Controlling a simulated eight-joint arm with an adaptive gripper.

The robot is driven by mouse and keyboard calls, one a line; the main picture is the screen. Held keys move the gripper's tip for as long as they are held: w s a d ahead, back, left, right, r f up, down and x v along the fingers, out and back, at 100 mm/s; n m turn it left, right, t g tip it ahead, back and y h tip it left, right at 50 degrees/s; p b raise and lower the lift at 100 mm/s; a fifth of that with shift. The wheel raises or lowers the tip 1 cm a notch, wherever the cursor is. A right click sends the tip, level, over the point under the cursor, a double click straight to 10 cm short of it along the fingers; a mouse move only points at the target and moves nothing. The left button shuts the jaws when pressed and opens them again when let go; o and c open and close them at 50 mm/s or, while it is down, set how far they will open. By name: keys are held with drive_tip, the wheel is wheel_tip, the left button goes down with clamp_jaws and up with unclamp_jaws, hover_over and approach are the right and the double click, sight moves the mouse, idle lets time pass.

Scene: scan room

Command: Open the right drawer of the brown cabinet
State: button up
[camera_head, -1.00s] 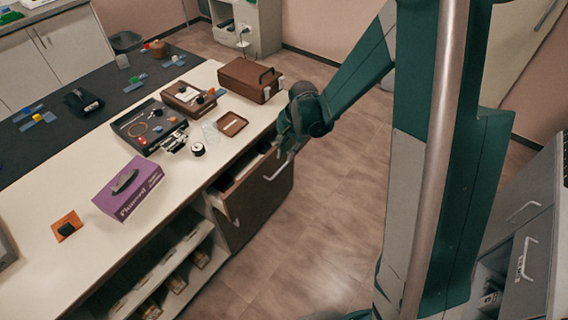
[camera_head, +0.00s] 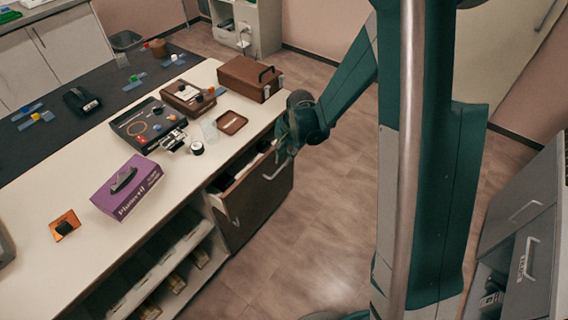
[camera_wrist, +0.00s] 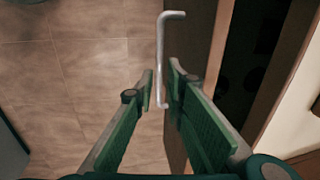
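The brown cabinet drawer (camera_head: 258,203) under the white counter stands partly open, with its dark inside showing between its front and the counter. In the wrist view, the drawer's brown front edge (camera_wrist: 218,35) has the dark inside to its right. The silver bar handle (camera_wrist: 160,60) shows on the front's left side; the handle also shows in the head view (camera_head: 279,168). My gripper (camera_wrist: 161,76) is at the handle, with one finger on each side of the bar. The fingers are apart, with visible gaps beside the bar. In the head view my gripper (camera_head: 286,138) partly hides the drawer's upper corner.
The white counter (camera_head: 105,240) holds a purple box (camera_head: 127,188), a brown case (camera_head: 249,79) and a black kit tray (camera_head: 148,124). Open shelves are left of the drawer. The floor (camera_head: 330,210) before the drawer is clear. A grey cabinet (camera_head: 525,250) stands at right.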

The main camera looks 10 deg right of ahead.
sight(283, 165)
drive_tip(key=shift+w+a+f+b, duration=0.1)
drive_tip(key=shift+a+f+b, duration=0.1)
drive_tip(key=shift+f, duration=0.65)
drive_tip(key=shift+w+a+f+b, duration=0.1)
drive_tip(key=shift+f+b, duration=0.05)
drive_tip(key=shift+f, duration=0.65)
clamp_jaws()
drive_tip(key=shift+d, duration=0.15)
drive_tip(key=s+d+b, duration=0.3)
drive_tip(key=s+d, duration=1.7)
drive_tip(key=shift+s, duration=0.2)
drive_tip(key=shift+d, duration=0.1)
unclamp_jaws()
